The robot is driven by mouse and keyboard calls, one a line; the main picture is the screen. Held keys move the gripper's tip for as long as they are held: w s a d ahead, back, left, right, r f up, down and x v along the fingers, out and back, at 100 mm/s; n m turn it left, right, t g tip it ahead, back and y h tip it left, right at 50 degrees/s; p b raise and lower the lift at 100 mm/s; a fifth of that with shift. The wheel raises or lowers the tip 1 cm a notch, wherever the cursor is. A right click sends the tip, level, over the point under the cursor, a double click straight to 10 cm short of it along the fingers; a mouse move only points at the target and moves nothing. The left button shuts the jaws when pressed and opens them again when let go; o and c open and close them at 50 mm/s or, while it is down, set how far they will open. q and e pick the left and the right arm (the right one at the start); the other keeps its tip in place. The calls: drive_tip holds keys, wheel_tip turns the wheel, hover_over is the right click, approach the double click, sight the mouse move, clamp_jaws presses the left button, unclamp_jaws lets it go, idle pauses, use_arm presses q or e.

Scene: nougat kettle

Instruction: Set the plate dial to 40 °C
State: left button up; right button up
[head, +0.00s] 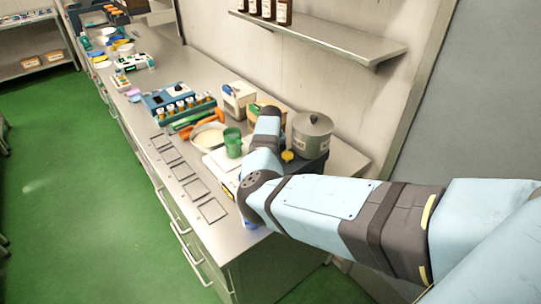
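A grey lidded kettle (312,137) stands upright at the right end of the steel bench. A dark plate unit (316,167) shows beneath and in front of it, partly covered by my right arm. I cannot see the plate dial; the unit's front is behind the arm. My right arm comes in from the right and bends over the plate, with its links across the bench end. Its gripper fingers are hidden, so I cannot tell what they touch. My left gripper is out of view.
A green cup (233,143), a white bowl (208,137) and a blue rack with small jars (180,104) stand left of the arm. Square outlines (212,210) line the bench's front edge. A shelf with bottles (320,38) hangs above. The green floor (75,190) is clear.

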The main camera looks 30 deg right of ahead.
drive_tip(key=c, duration=0.9)
drive_tip(key=m+b, duration=0.3)
drive_tip(key=b, duration=0.1)
drive_tip(key=shift+d+f+m, duration=0.15)
drive_tip(key=shift+f+m, duration=0.05)
drive_tip(key=shift+m, duration=0.2)
drive_tip(key=m+b, duration=0.3)
drive_tip(key=shift+s+d, duration=0.15)
drive_tip(key=shift+s, duration=0.05)
drive_tip(key=shift+s+r+m+b, duration=0.1)
drive_tip(key=shift+r+m+b, duration=0.1)
drive_tip(key=shift+m+b, duration=0.6)
drive_tip(key=shift+d+m, duration=0.1)
drive_tip(key=shift+m, duration=0.2)
drive_tip(key=shift+r, duration=0.1)
